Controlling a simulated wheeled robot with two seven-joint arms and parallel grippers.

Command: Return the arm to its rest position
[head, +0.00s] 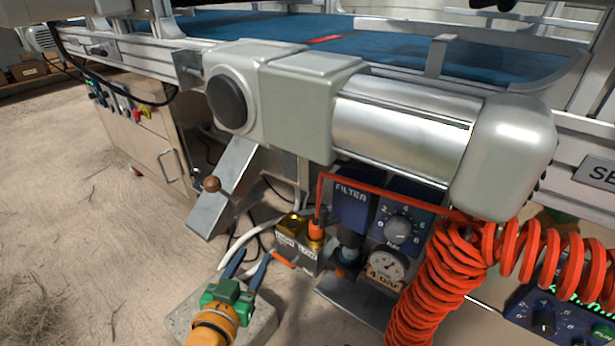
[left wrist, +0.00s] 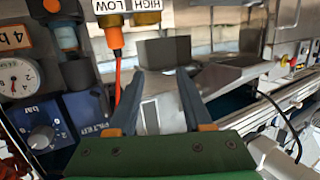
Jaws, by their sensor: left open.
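My left gripper (head: 250,262) is low in the middle of the head view, with a green body and blue fingers. It is open and holds nothing. In the left wrist view its two fingers (left wrist: 158,82) stand apart with an empty gap between them. An orange plug (head: 316,228) with a red hose sits at one of two brass outlets (head: 291,224), close beyond the fingers; the plug also shows in the left wrist view (left wrist: 115,38). The fingers look apart from it. My right gripper is not in view.
A filter unit (head: 352,205), a pressure knob (head: 398,229) and a gauge (head: 388,266) are right of the outlets. A coiled red hose (head: 440,285) hangs further right. A metal roller housing (head: 400,125) spans above.

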